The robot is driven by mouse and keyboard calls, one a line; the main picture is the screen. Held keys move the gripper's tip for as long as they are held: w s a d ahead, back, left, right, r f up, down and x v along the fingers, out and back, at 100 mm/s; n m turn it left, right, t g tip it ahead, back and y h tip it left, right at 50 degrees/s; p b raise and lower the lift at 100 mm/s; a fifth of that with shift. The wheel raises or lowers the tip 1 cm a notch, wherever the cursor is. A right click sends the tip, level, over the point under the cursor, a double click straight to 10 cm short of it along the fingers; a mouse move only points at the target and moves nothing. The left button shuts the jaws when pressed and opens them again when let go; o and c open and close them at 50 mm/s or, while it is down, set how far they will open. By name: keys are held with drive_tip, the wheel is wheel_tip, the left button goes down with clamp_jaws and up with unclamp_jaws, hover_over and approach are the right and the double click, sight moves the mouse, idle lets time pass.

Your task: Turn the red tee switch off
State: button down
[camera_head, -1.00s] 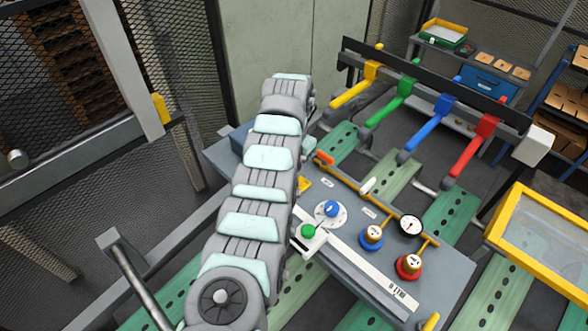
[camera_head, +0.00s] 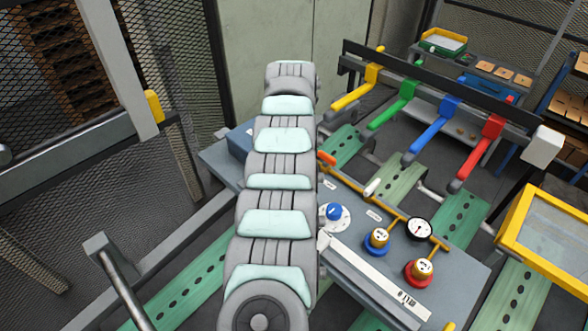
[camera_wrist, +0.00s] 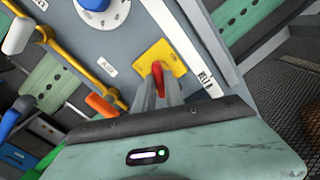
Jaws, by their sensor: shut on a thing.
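The red tee switch (camera_wrist: 158,72) stands on a yellow plate (camera_wrist: 165,53) on the grey panel in the wrist view. My gripper (camera_wrist: 161,85) is shut on the red switch, with its two fingers close together on either side of it. Only a narrow red part shows between the fingers, so I cannot tell the switch's exact angle. In the head view my arm covers the gripper, the switch and the plate.
A blue knob (camera_head: 334,211) on a white dial, a gauge (camera_head: 418,229), a yellow pipe (camera_head: 350,185) and red-based (camera_head: 418,282) and blue-based (camera_head: 376,251) valves are on the panel. An orange handle (camera_wrist: 102,105) is near my gripper. Coloured levers (camera_head: 433,130) hang behind.

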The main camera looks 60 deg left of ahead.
drive_tip(key=n, duration=0.5)
idle(0.6)
drive_tip(key=c, duration=1.4)
unclamp_jaws()
drive_tip(key=shift+c, duration=0.2)
drive_tip(key=shift+r, duration=0.1)
wheel_tip(320, 180, up, 11)
drive_tip(key=p, duration=0.4)
